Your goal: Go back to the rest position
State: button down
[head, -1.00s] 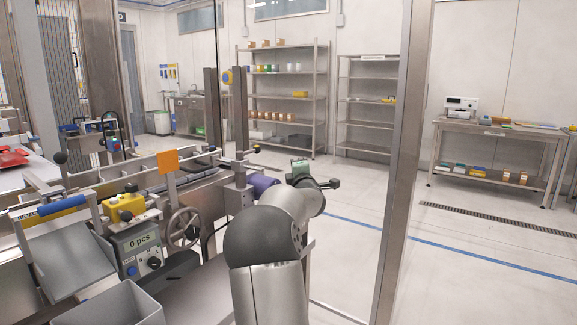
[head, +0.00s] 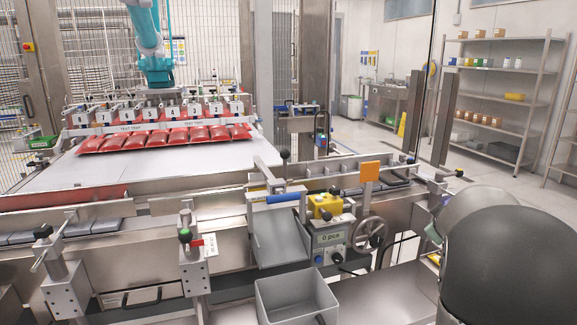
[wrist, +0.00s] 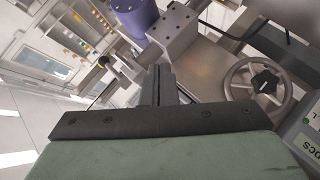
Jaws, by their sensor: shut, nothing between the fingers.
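My gripper (wrist: 163,84) shows in the wrist view as two dark fingers pressed together, shut with nothing between them. A metal block (wrist: 174,35) with a purple cylinder (wrist: 133,15) lies just beyond the fingertips in that view; I cannot tell the exact gap. A handwheel (wrist: 264,84) is to the right of the fingers. In the head view my arm fills the lower right, and its dark round joint hides most of the gripper. The handwheel (head: 369,234) there stands left of my arm.
The conveyor line has an orange plate (head: 370,171), a counter box (head: 329,240) reading "0 pcs" and a tilted chute (head: 281,236). A grey open bin (head: 297,296) sits in front. Red pouches hang under a teal robot's tool (head: 148,62). Shelves (head: 500,90) stand at the back right.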

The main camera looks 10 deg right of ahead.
jog(key=s+a+m+g+y+p, duration=0.15)
jog(key=s+a+y+p, duration=0.35)
jog(key=a, duration=0.7)
jog(key=s+a+m+g+y+p, duration=0.1)
jog(key=s+a+g+p, duration=0.15)
jog(key=s+a, duration=0.7)
jog(key=s+a+g+y+p, duration=0.1)
jog(key=s+a+g+p, duration=0.3)
jog(key=s+a, duration=1)
jog(key=shift+s+a+f+m+g+y, duration=0.3)
jog(key=shift+s+g, duration=0.3)
jog(key=shift+g, duration=0.3)
jog(key=shift+r, duration=0.1)
